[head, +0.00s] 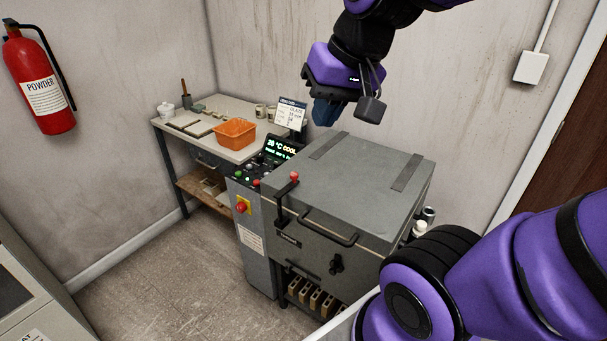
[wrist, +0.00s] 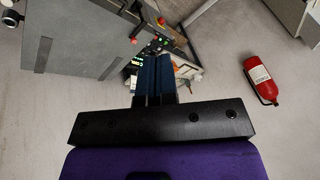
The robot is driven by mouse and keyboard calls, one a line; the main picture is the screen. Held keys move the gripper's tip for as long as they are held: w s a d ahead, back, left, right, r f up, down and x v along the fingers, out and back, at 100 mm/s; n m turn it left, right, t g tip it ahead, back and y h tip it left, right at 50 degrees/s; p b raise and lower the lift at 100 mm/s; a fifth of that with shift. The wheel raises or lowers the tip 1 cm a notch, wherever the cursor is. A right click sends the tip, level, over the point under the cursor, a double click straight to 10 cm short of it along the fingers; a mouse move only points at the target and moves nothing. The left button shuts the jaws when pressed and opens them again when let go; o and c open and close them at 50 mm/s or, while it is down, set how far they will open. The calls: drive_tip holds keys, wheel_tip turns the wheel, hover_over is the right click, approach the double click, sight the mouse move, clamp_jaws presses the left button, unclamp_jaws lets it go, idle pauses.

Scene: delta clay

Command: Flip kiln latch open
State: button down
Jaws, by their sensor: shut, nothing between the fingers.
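The kiln (head: 335,195) is a grey box with a flat lid, and the lid is down. Its latch (head: 281,194) is a dark upright lever with a red knob (head: 294,176) at the front left edge of the lid. A handle bar (head: 327,228) runs along the front beside it. My gripper (head: 327,112) is shut and empty, in the air above the back left of the kiln, well apart from the latch. In the wrist view the shut blue fingers (wrist: 153,80) show in the middle, with the kiln lid (wrist: 80,35) at upper left.
A control panel (head: 262,165) with a lit display stands left of the kiln. Behind it a workbench (head: 170,120) holds an orange bin (head: 234,134) and a sign card (head: 291,114). A fire extinguisher (head: 38,80) hangs on the left wall. The floor in front is clear.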

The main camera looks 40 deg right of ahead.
drive_tip(key=w+d+f+m+y, duration=0.2)
drive_tip(key=w+d+f+m, duration=0.2)
drive_tip(key=w+f+m, duration=0.3)
drive_tip(key=w+d+f+m+y, duration=0.2)
drive_tip(key=w+d+f+m, duration=0.15)
drive_tip(key=w+m, duration=0.5)
drive_tip(key=w+d+f+m+t+h, duration=0.1)
drive_tip(key=w+d+f+m, duration=0.2)
drive_tip(key=d+f+m, duration=0.3)
drive_tip(key=w+d+f+m+t+h, duration=0.1)
drive_tip(key=w+d+f+m, duration=0.2)
drive_tip(key=d+f, duration=0.6)
wheel_tip(320, 180, down, 3)
drive_tip(key=m, duration=0.2)
drive_tip(key=shift+m+t, duration=0.35)
drive_tip(key=shift+t, duration=0.05)
drive_tip(key=shift+w+f, duration=0.1)
approach(296, 180)
drive_tip(key=f, duration=0.3)
drive_tip(key=shift+s+d, duration=0.2)
drive_tip(key=shift+s, duration=0.2)
drive_tip(key=w, duration=0.1)
drive_tip(key=w+a+f, duration=0.1)
drive_tip(key=w, duration=0.1)
drive_tip(key=shift+a, duration=0.25)
drive_tip(key=shift+w+a, duration=0.25)
drive_tip(key=shift+w, duration=0.2)
